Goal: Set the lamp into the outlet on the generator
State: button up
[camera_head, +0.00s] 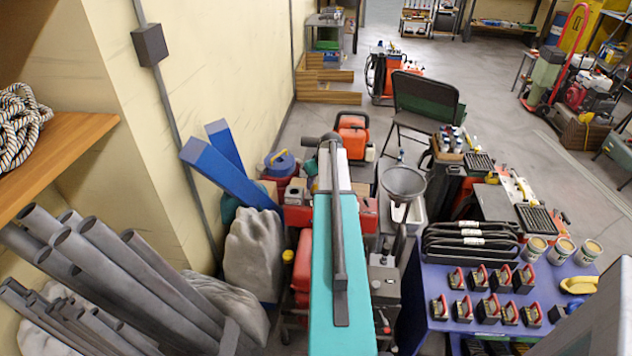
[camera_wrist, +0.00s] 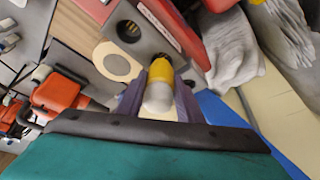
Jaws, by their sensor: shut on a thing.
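The lamp (camera_wrist: 159,85), with a yellow body and a pale rounded end, is between the two purple-grey fingers of my gripper (camera_wrist: 158,100) in the wrist view. My gripper is shut on it. Beyond it is a grey panel (camera_wrist: 150,40), seemingly the generator's face, with a round black socket (camera_wrist: 128,31) up and left of the lamp. The lamp's yellow end overlaps the panel in the picture; I cannot tell whether it touches. In the head view my teal arm hides the gripper and lamp.
A red part (camera_wrist: 176,27) borders the panel. Grey sacks (camera_head: 252,255) and blue beams (camera_head: 230,175) stand left of my arm, near the wall. A metal funnel (camera_head: 403,182) and a purple table (camera_head: 440,335) with several small items are to the right. Open floor lies farther back.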

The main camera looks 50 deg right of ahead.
jog(key=shift+f+b, duration=0.75)
jog(key=shift+f, duration=0.65)
dwell(0.4)
jog(key=o, duration=1.1)
jog(key=shift+o, duration=0.2)
jog(key=shift+r, duration=0.15)
jog(key=b+v, duration=0.1)
jog(key=v, duration=1.2)
jog(key=shift+r+b, duration=0.25)
jog(key=shift+b, duration=0.15)
jog(key=shift+s, duration=0.2)
